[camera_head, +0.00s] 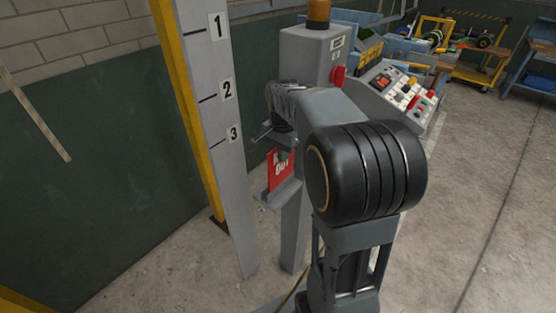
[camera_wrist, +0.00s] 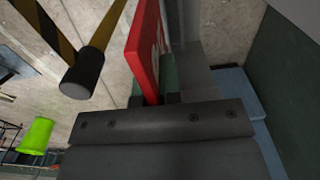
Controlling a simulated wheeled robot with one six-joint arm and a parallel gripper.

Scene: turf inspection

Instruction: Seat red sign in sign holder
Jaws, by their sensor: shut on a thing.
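The red sign (camera_head: 279,172) with white lettering stands roughly upright at the grey sign holder (camera_head: 283,194), a ledge on a grey post. Its lower edge is at the ledge, but I cannot tell whether it sits in the slot or just above it. My gripper (camera_head: 285,153) is shut on the sign's upper part, from above. My arm partly hides the gripper and the holder's right side. In the wrist view, the red sign (camera_wrist: 145,50) runs away from between the jaws (camera_wrist: 153,96), seen nearly edge-on.
A grey post numbered 1 to 3 (camera_head: 212,110) with a yellow edge stands close left of the holder. A control cabinet (camera_head: 305,58) and sloped button panel (camera_head: 395,90) stand behind. Open concrete floor lies right. The wrist view shows a black-and-yellow striped bar (camera_wrist: 50,30) left of the sign.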

